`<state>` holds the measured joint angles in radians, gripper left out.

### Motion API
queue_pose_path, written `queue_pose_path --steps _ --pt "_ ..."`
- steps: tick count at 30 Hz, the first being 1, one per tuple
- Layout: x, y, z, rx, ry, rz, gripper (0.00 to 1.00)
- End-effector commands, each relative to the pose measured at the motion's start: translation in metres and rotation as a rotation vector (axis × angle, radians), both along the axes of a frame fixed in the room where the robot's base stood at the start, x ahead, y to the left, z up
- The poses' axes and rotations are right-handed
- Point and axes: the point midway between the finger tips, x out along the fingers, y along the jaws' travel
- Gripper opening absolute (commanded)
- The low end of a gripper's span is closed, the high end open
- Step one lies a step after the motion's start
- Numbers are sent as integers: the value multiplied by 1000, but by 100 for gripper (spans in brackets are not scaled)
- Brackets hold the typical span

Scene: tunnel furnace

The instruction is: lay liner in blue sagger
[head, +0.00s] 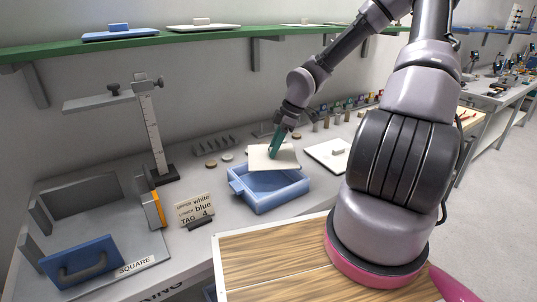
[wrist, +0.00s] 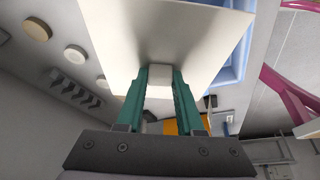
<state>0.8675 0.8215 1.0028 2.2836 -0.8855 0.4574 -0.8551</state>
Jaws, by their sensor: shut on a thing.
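The liner is a cream square plate (head: 262,158) with a small block knob on top. My gripper (head: 275,150) has green fingers and is shut on that knob. In the wrist view the fingers (wrist: 159,82) pinch the pale knob, and the liner (wrist: 150,30) spreads out beyond them. The blue sagger (head: 270,199) is an open square box on the bench. The liner is over its far part, and the near part of the sagger floor is visible. The sagger rim shows at the liner's edge in the wrist view (wrist: 240,50). I cannot tell the gap between them.
A sign (head: 195,209) reads "upper white, liner blue, tag 4". A white lid (head: 328,153) lies right of the sagger. A height gauge (head: 150,130) and a "SQUARE" fixture (head: 90,240) stand left. Small discs (head: 211,163) lie behind. A green shelf (head: 150,43) holds more lids.

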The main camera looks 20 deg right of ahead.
Motion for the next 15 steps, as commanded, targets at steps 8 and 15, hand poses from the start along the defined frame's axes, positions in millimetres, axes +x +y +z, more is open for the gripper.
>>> queue_pose_path --steps 8,15 --pt "-27 23 -2 -2 -2 388 0" --pt "-33 28 -6 -2 -3 487 0"
